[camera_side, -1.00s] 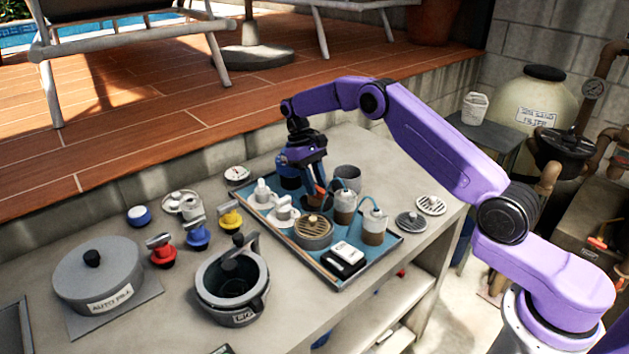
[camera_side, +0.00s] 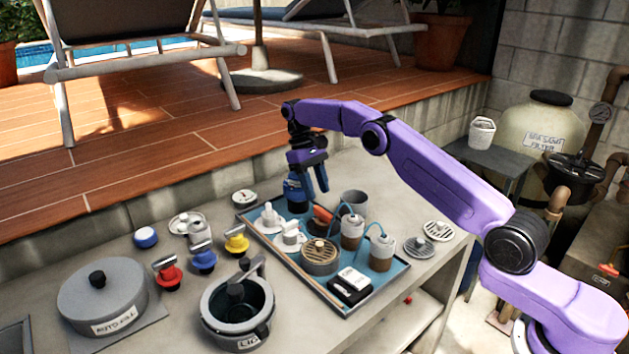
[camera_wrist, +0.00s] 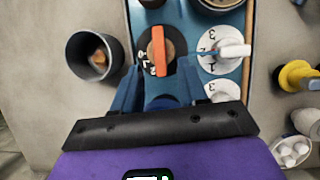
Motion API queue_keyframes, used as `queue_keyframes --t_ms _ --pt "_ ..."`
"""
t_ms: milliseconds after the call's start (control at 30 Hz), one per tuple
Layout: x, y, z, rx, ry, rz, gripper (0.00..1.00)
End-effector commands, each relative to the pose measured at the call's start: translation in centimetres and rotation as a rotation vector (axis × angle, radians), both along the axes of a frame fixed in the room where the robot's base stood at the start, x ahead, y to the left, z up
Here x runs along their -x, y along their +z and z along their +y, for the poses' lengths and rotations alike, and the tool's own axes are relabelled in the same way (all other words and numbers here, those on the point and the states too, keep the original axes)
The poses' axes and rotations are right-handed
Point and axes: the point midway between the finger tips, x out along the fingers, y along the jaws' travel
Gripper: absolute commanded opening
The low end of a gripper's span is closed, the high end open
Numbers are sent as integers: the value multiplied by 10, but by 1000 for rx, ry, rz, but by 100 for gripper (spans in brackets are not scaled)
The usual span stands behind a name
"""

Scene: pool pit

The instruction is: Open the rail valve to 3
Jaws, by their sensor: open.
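A valve with an orange bar handle (camera_wrist: 158,50) on a dark round dial sits in the blue tray (camera_wrist: 188,18). The orange handle also shows in the side view (camera_side: 322,214). In the wrist view the handle runs nearly straight up and down, and small white numerals lie by its lower end, too small to read surely. Two white-handled valves (camera_wrist: 232,50) (camera_wrist: 222,90) with numbered white dials stand beside it. No label tells me which is the rail valve. My gripper (camera_side: 310,190) is open and empty above the tray, apart from the orange handle; its fingers (camera_wrist: 160,80) point toward that valve.
In the tray stand a slatted round strainer (camera_side: 319,257), two tubed jars (camera_side: 352,230) (camera_side: 382,252) and a black-and-white box (camera_side: 350,286). A grey cup (camera_side: 354,202) stands close by.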

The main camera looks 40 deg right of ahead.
Motion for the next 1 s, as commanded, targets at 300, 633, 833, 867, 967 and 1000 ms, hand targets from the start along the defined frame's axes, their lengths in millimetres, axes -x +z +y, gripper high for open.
queue_keyframes --t_ms 300,633,833,867,967,1000 --pt "-5 13 0 0 -1 0 43" --pt "-5 15 0 0 0 1 43" --pt "-5 16 1 0 3 0 43" --pt "-5 17 3 0 8 -2 43" --pt "-3 26 15 -1 39 -15 43" --pt "-1 31 22 -2 57 -23 43"
